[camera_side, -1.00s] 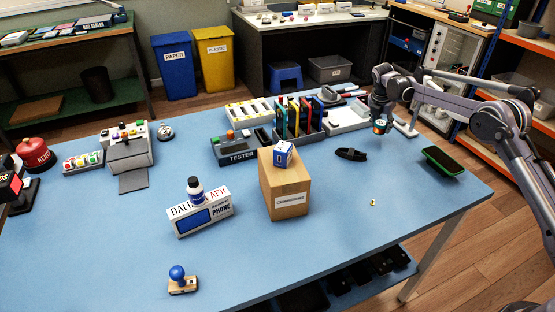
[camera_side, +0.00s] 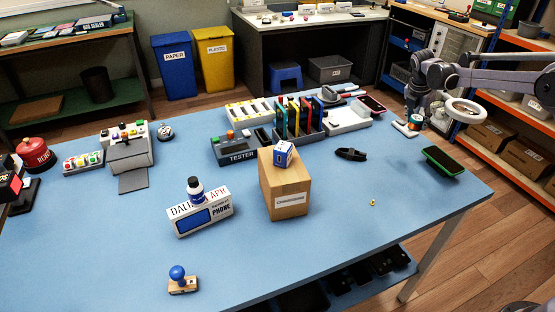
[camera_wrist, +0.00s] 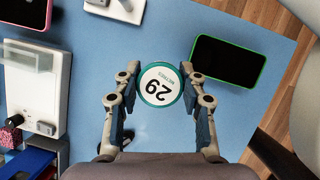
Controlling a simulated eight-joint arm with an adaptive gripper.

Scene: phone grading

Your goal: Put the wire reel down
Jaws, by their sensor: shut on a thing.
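The wire reel (camera_wrist: 159,85) shows in the wrist view as a round white label reading 29 metres inside a teal rim. My gripper (camera_wrist: 158,88) has its two fingers closed on the reel's left and right sides. In the side view, the reel (camera_side: 415,119) is small and partly hidden under my gripper (camera_side: 414,112), over the table's far right part. I cannot tell whether the reel touches the table.
A green-edged phone (camera_side: 443,161) lies to the right and nearer the side camera. A white stand base (camera_side: 405,129) is close by on the left, with a white ring (camera_side: 466,112) at right. A pink-edged phone (camera_side: 371,104) and dark strap (camera_side: 351,154) lie further left.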

